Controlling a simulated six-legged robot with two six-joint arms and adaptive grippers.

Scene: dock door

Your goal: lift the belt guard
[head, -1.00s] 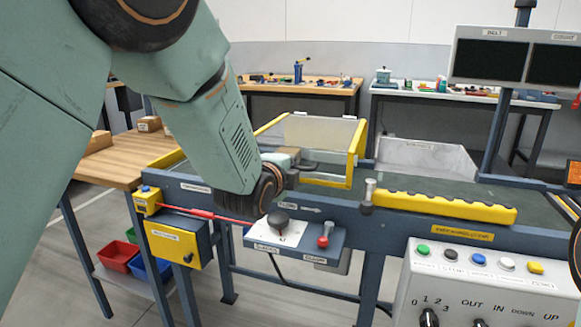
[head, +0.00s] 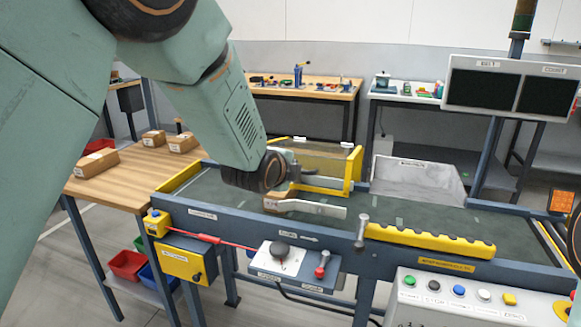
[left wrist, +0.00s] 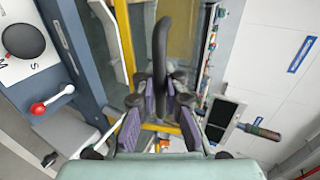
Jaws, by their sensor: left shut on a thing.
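The belt guard (head: 318,160) is a clear panel in a yellow frame over the conveyor's left part, behind my left gripper in the head view. Its yellow frame also shows in the left wrist view (left wrist: 190,130). My left gripper (left wrist: 160,105) is shut on a dark curved handle (left wrist: 160,45), which stands between its purple pads. In the head view my left wrist hides much of the grip and the guard's left side. I cannot tell how far the guard is raised. My right gripper is not in view.
The conveyor belt (head: 405,212) runs rightward, with a yellow notched strip (head: 430,240) along its front rail. A lever panel (head: 290,262) projects in front. A tan and pale piece (head: 315,209) lies low beside my gripper. A wooden table (head: 120,185) with cartons stands left.

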